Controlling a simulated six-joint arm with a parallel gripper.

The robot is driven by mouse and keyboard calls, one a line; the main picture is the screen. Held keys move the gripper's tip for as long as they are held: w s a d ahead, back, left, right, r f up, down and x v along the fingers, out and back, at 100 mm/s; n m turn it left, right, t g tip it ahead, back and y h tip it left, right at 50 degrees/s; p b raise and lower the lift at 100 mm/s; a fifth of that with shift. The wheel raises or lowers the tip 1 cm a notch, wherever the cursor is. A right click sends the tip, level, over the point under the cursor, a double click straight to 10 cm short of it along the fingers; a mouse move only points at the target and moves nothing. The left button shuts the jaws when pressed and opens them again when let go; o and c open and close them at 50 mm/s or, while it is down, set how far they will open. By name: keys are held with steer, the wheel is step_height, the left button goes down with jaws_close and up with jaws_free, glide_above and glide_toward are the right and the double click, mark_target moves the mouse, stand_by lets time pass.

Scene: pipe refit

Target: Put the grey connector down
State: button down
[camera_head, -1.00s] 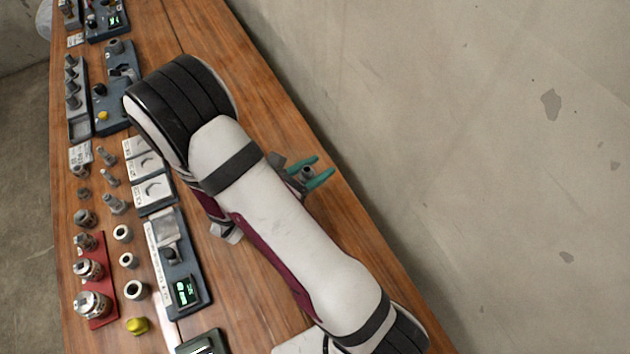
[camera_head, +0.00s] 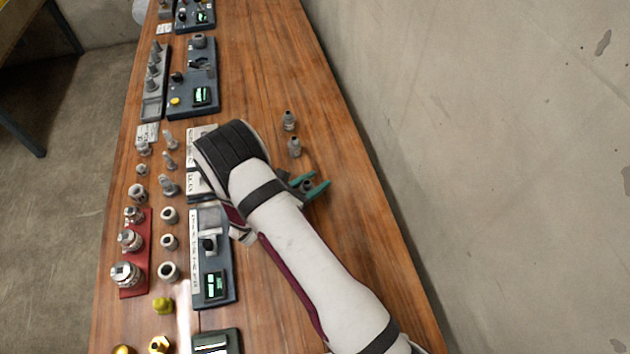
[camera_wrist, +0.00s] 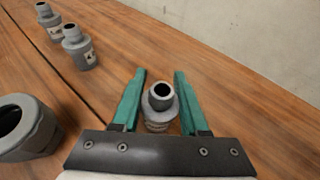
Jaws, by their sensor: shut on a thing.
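The grey connector (camera_wrist: 158,104) is between the green jaws of my gripper (camera_wrist: 160,82) in the wrist view. It is a short stepped fitting with a round open top, and it looks upright. My gripper is shut on it. In the head view the gripper (camera_head: 314,183) is over the right part of the wooden bench, with the connector (camera_head: 307,186) small between the jaws. I cannot tell whether the connector's base touches the wood.
Two similar grey fittings stand on the bench (camera_head: 262,60), one nearer (camera_head: 294,147) and one farther (camera_head: 289,120). A large grey ring-like part (camera_wrist: 28,130) is left of the gripper in the wrist view. Devices and fittings crowd the left side. Bare wood lies right of the gripper.

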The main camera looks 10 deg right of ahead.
steer(key=shift+f, duration=0.25)
steer(key=shift+c, duration=2.1)
jaws_free()
